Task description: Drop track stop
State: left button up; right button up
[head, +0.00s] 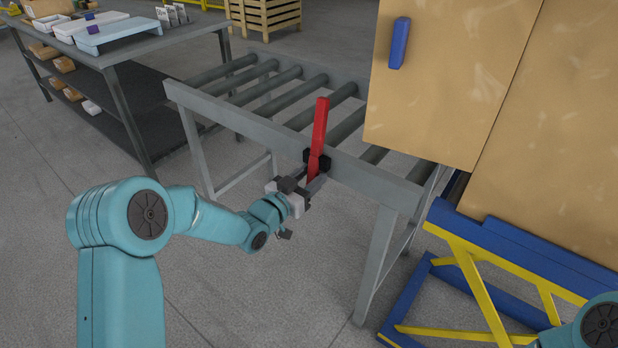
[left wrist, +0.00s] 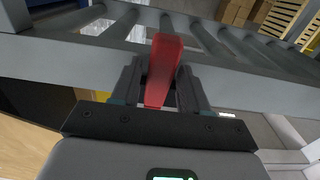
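The track stop is a red bar (head: 319,128) standing upright at the near side rail of the roller conveyor (head: 250,122). My left gripper (head: 317,161) reaches it from the front, with its dark fingertips on either side of the bar's lower part. In the left wrist view the red bar (left wrist: 165,70) stands between the two fingers (left wrist: 163,85), which look closed against it. The bar's top rises above the rail and the fingers. My right gripper is out of view.
A large tan box (head: 455,80) with a blue handle (head: 399,43) stands at the right, by a blue and yellow lift frame (head: 485,285). A grey workbench (head: 150,45) with trays is at the back left. A wooden crate (head: 264,14) is behind. Floor is clear at front centre.

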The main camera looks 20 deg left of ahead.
aim_at(317, 147)
pick_arm(q)
grip_shut()
jog(key=shift+s+a+r+g+p, duration=0.1)
jog(key=shift+s+r+g+p, duration=0.25)
jog(key=shift+p, duration=0.6)
jog(key=r+g+p, duration=0.1)
jog(key=p, duration=0.2)
jog(key=s+r+g+y+p, duration=0.1)
jog(key=g+p, duration=0.1)
jog(key=p, duration=0.2)
jog(key=s+r+g+y+p, duration=0.1)
jog(key=g+p, duration=0.1)
jog(key=p, duration=0.2)
jog(key=shift+s+a+r+g, duration=0.1)
jog(key=shift+a+r+g, duration=0.15)
jog(key=shift+a, duration=0.15)
jog(key=r+g+y+p, duration=0.1)
jog(key=g+p, duration=0.2)
jog(key=p, duration=0.2)
jog(key=r+g+y+p, duration=0.1)
jog(key=g+p, duration=0.2)
jog(key=p, duration=0.3)
jog(key=s+r+g+y+p, duration=0.1)
jog(key=r+g+p, duration=0.1)
jog(key=p, duration=0.3)
jog(key=shift+a+g+y+p, duration=0.2)
jog(key=shift+g+y+p, duration=0.1)
jog(key=shift+g+p, duration=0.15)
jog(key=shift+o, duration=1.8)
grip_release()
